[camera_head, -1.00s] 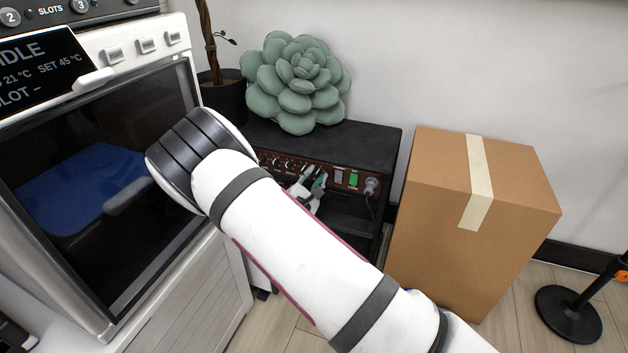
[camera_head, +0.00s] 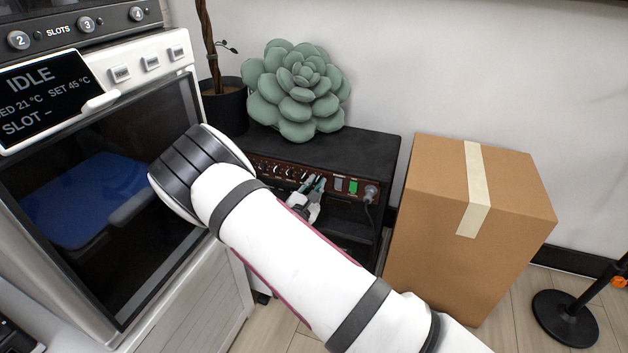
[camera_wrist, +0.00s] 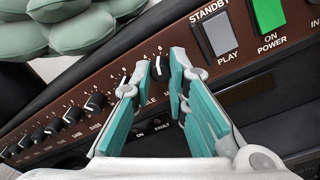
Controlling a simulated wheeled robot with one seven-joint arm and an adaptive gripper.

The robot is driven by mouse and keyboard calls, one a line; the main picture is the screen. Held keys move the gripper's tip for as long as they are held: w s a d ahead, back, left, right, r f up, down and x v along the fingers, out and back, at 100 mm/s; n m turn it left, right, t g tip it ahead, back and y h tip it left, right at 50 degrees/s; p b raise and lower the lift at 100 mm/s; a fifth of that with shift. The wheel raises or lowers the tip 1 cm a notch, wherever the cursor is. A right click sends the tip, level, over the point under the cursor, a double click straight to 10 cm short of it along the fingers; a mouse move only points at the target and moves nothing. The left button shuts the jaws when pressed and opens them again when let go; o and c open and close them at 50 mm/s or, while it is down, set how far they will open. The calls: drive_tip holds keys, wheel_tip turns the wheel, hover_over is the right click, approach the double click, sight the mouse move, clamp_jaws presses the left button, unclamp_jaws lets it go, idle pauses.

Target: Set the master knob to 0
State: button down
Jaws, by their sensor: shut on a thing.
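The amplifier's brown front panel (camera_wrist: 110,85) shows in the wrist view with a row of small black knobs. My gripper (camera_wrist: 160,72) has its teal fingers on either side of one black knob (camera_wrist: 158,70), the rightmost of the row, and is shut on it. A digit that looks like 6 is printed above this knob. Its label is mostly covered by my fingers, so I cannot read whether it says master. In the head view my gripper (camera_head: 317,184) is at the panel (camera_head: 275,170), and the knob there is hidden.
A grey standby/play switch (camera_wrist: 216,34) and a green power switch (camera_wrist: 268,14) lie right of the knob. A green succulent-shaped thing (camera_head: 297,88) sits on the amplifier (camera_head: 370,150). A cardboard box (camera_head: 435,225) stands to the right, an oven-like machine (camera_head: 180,265) to the left.

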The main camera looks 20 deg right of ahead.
drive_tip(key=n+p, duration=0.3)
drive_tip(key=shift+s+r+n+p, duration=0.1)
drive_tip(key=shift+n+p, duration=0.2)
drive_tip(key=shift+p, duration=0.05)
drive_tip(key=n+p, duration=0.3)
drive_tip(key=n, duration=0.1)
drive_tip(key=shift+g, duration=0.3)
drive_tip(key=n+p, duration=0.2)
drive_tip(key=n, duration=0.2)
drive_tip(key=shift+n, duration=0.4)
drive_tip(key=n+p, duration=0.1)
drive_tip(key=n, duration=0.6)
drive_tip(key=shift+n+h, duration=0.3)
drive_tip(key=shift+n, duration=0.1)
drive_tip(key=n, duration=0.4)
drive_tip(key=shift+f+g, duration=0.2)
drive_tip(key=shift+g, duration=0.1)
drive_tip(key=n, duration=0.4)
drive_tip(key=shift+n, duration=0.4)
drive_tip(key=shift+n+b, duration=0.4)
drive_tip(key=shift+n, duration=1.4)
